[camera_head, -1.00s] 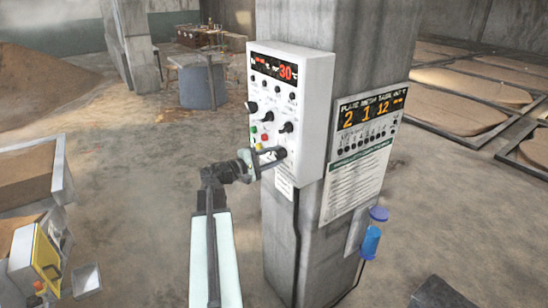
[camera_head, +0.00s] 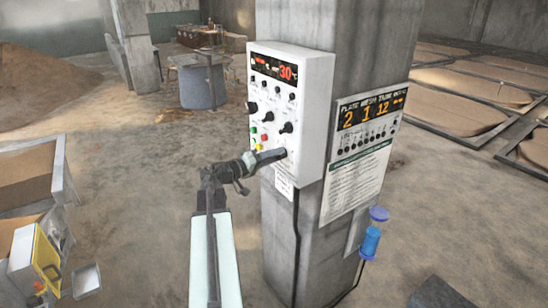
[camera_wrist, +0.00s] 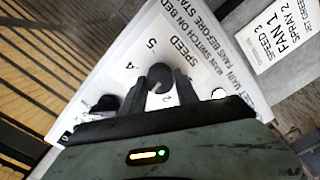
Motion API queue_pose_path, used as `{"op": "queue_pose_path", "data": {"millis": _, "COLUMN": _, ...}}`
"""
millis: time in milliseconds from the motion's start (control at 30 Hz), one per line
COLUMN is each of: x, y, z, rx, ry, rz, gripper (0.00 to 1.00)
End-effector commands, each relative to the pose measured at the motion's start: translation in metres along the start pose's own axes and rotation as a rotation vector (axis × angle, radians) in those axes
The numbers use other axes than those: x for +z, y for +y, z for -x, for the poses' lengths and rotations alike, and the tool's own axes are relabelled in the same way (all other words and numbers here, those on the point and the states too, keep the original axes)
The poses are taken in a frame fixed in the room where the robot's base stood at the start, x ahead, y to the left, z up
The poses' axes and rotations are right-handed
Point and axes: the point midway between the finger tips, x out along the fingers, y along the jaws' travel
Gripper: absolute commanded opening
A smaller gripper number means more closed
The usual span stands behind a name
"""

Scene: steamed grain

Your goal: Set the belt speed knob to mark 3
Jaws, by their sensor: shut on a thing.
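The belt speed knob (camera_wrist: 158,76) is a small dark knob on the white control panel (camera_head: 316,108). In the wrist view it sits between the two fingertips of my gripper (camera_wrist: 160,88), beside a SPEED label. My gripper is shut on it. The marks 5 and 4 show above and left of the knob; other marks are partly hidden by the fingers. I cannot tell which mark the knob points to. In the head view my gripper (camera_head: 284,153) reaches the panel's lower right part and hides the knob.
Other black knobs (camera_head: 287,127) and coloured buttons (camera_head: 254,130) are close by on the panel. A card reading SPEED 3, FAN 1, SPRAY 2 (camera_wrist: 277,40) hangs beside it. The concrete pillar (camera_head: 290,230) stands behind. A blue-ended timer (camera_head: 371,240) is lower right.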

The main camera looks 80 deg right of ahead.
Motion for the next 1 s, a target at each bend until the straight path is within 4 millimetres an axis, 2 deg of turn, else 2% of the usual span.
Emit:
{"op": "queue_pose_path", "data": {"millis": 400, "x": 0.0004, "y": 0.0003, "z": -0.0004, "rx": 0.001, "ry": -0.001, "rz": -0.16, "gripper": 0.0}}
{"op": "queue_pose_path", "data": {"millis": 900, "x": 0.0004, "y": 0.0002, "z": -0.0002, "rx": 0.0, "ry": -0.001, "rz": -0.176, "gripper": 0.0}}
{"op": "queue_pose_path", "data": {"millis": 933, "x": 0.0004, "y": 0.0002, "z": -0.0001, "rx": 0.0, "ry": -0.001, "rz": -0.176, "gripper": 0.42}}
{"op": "queue_pose_path", "data": {"millis": 1000, "x": 0.0003, "y": 0.0002, "z": 0.0, "rx": 0.0, "ry": -0.001, "rz": -0.175, "gripper": 0.57}}
